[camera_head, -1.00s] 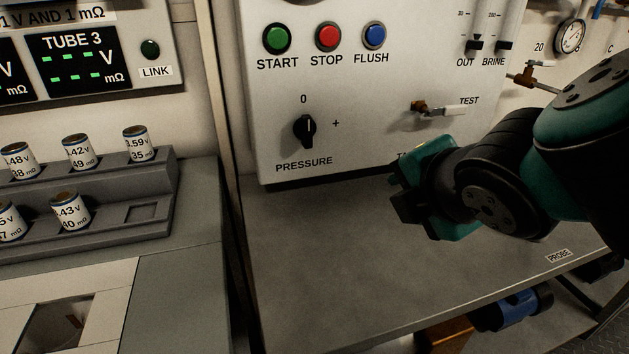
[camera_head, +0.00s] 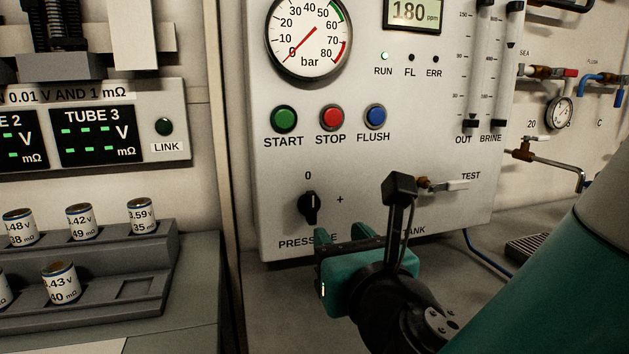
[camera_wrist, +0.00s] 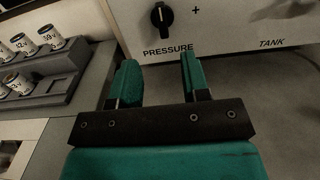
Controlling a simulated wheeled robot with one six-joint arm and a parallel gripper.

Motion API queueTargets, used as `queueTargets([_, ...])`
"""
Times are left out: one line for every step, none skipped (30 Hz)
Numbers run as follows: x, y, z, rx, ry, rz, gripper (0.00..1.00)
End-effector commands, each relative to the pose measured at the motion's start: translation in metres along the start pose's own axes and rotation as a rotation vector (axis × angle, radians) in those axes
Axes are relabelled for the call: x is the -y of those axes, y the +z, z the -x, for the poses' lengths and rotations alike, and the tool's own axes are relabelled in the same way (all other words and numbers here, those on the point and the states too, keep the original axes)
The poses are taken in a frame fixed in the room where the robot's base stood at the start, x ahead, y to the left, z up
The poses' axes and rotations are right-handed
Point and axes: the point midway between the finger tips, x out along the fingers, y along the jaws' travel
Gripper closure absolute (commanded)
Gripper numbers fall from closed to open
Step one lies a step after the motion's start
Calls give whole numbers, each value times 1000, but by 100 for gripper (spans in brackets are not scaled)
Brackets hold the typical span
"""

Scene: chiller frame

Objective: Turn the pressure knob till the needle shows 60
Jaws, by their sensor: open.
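The black pressure knob (camera_head: 308,207) is on the white panel, under the 0 mark and left of the plus sign. Its pointer is upright, toward 0. It also shows at the top of the wrist view (camera_wrist: 162,16). The round bar gauge (camera_head: 325,60) is above the buttons, its top edge cut off. Its red needle lies on the 0 to upper-right line and seems to read 0. My gripper (camera_wrist: 158,66) is open and empty, its teal fingers apart. It is in front of and below the knob, not touching it. In the head view it covers part of the PRESSURE label.
Start (camera_head: 284,119), stop (camera_head: 332,118) and flush (camera_head: 375,117) buttons are above the knob. A test valve lever (camera_head: 452,186) sticks out at the right. A grey rack (camera_head: 150,245) with several cells stands at the left. The bench below the panel is mostly clear.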

Motion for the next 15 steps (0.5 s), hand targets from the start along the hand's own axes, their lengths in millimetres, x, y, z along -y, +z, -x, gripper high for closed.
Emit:
queueTargets([1,6,-6,-5,-4,7,57])
queueTargets([1,6,-8,-7,-2,7,57])
queueTargets([2,5,-12,-9,-2,7,57])
queueTargets([2,5,-17,-9,-2,5,57])
queueTargets([2,6,-25,-7,-4,3,57])
queueTargets([2,6,-34,-7,-4,2,57])
queueTargets([3,6,-40,-7,-5,2,57])
queueTargets([3,6,-47,-7,-5,1,57])
queueTargets([2,6,-56,-7,-3,-1,57])
queueTargets([2,6,-63,-7,-4,-2,57])
queueTargets([2,6,-70,-6,-3,-2,57])
queueTargets([3,4,-78,-5,-4,-3,57])
queueTargets([2,2,-84,-5,-3,-4,57])
queueTargets([2,2,-90,-5,-4,-6,57])
queueTargets([2,2,-97,-4,-2,-5,57])
